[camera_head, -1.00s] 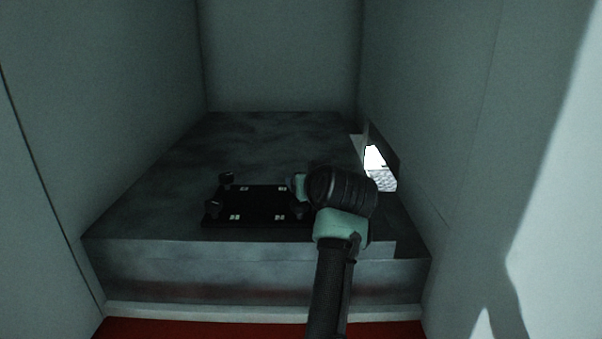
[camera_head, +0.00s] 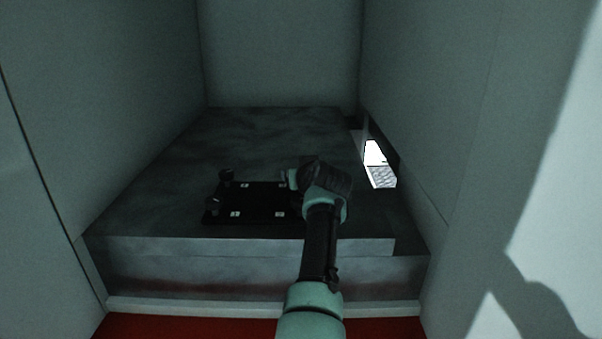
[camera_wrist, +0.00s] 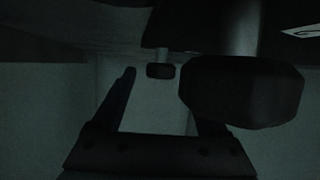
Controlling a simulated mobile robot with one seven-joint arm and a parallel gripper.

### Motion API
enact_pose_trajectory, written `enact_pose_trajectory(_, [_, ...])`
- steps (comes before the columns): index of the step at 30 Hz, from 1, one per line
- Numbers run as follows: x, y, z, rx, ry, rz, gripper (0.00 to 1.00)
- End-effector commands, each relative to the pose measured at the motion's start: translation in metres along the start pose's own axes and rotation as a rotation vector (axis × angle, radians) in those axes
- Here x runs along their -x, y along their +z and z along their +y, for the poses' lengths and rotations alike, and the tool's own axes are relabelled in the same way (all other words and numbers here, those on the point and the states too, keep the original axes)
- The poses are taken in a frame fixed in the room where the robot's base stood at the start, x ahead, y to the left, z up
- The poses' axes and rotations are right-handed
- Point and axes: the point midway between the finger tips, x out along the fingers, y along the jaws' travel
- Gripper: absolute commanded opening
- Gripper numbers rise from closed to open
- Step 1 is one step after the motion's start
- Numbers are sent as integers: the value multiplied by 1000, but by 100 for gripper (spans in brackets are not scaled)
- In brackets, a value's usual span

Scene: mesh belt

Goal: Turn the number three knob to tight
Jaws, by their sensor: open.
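A black plate (camera_head: 255,204) with knobs at its corners lies on the grey block. Two dark knobs show at its left side, a far one (camera_head: 226,174) and a near one (camera_head: 213,204). My arm covers the plate's right side. The small white labels on the plate are too small to read, so I cannot tell which knob is number three. In the wrist view a large dark knob (camera_wrist: 243,92) is close, in front of my right finger, and a smaller knob (camera_wrist: 160,71) is farther off. My gripper (camera_wrist: 163,97) is open, with nothing seen held; it is mostly hidden in the head view.
The grey block (camera_head: 150,244) sits in a narrow bay between a left wall (camera_head: 110,110) and a right wall (camera_head: 460,130). A bright opening (camera_head: 377,160) is low in the right wall. The block's top behind the plate is clear.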

Motion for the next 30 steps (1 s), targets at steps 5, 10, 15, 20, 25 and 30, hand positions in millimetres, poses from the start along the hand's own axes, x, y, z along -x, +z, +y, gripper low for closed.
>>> enact_pose_trajectory(5, [-3,0,0,1,1,0,76])
enact_pose_trajectory(10, [-3,0,0,1,1,0,76])
enact_pose_trajectory(15, [-3,0,0,1,1,0,66])
enact_pose_trajectory(20, [-3,0,0,1,1,0,37])
enact_pose_trajectory(25, [-3,0,0,1,1,-1,6])
enact_pose_trajectory(30, [-3,0,0,0,3,-1,0])
